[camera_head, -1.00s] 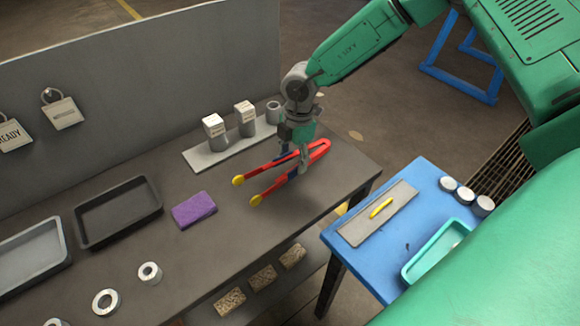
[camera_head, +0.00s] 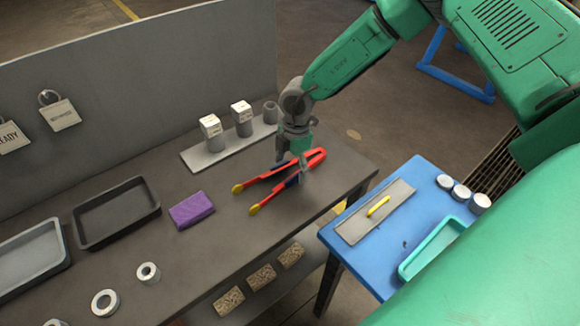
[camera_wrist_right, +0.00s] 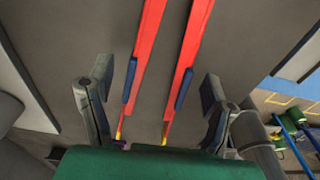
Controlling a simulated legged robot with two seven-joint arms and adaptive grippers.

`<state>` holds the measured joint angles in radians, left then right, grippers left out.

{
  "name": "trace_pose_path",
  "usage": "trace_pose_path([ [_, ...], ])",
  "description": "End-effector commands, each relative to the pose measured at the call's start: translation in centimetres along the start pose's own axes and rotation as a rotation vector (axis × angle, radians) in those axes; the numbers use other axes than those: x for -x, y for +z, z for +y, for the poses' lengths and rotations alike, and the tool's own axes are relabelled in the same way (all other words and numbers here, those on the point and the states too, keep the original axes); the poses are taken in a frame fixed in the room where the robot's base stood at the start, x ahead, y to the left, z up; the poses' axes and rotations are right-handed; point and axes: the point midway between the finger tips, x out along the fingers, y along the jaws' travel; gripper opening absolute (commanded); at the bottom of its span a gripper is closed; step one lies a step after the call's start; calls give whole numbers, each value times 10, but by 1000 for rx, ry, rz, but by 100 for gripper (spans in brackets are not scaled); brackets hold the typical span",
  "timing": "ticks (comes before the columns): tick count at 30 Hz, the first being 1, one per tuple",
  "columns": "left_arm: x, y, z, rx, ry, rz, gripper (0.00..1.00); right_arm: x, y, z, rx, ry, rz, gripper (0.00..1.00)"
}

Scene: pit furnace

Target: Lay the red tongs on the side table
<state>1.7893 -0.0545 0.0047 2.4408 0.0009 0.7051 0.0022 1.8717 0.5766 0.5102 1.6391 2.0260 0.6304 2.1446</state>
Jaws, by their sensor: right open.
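The red tongs (camera_head: 283,180), with yellow tips and blue grips, appear to lie on the dark grey bench (camera_head: 235,240) near its right end. Their joined end points to the upper right. My right gripper (camera_head: 291,168) is open, just over the tongs' joined half. In the right wrist view, its fingers (camera_wrist_right: 156,84) stand apart on either side of the two red arms (camera_wrist_right: 147,50), with gaps between. A small blue table (camera_head: 340,262) stands to the right of the bench. My left gripper is not in view.
A purple sponge (camera_head: 191,210) lies left of the tongs, and a strip with labelled blocks (camera_head: 211,132) is behind them. Dark trays (camera_head: 118,213) and metal rings are further left. The blue table holds a grey plate with a yellow handle (camera_head: 378,206), a teal tray (camera_head: 432,248) and several round pots.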

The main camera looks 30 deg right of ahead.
Motion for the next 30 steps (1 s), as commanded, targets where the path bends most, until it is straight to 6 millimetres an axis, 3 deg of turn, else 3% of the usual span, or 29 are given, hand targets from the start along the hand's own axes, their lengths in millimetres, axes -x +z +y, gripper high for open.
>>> trace_pose_path([
  [18, -8, 0, 0, 0, 0, 0, 40, 108, -1, 1, 0, 3, 0, 74],
  [30, -8, 0, 0, 0, 0, 0, 40, 119, 0, 0, 1, 1, 0, 74],
])
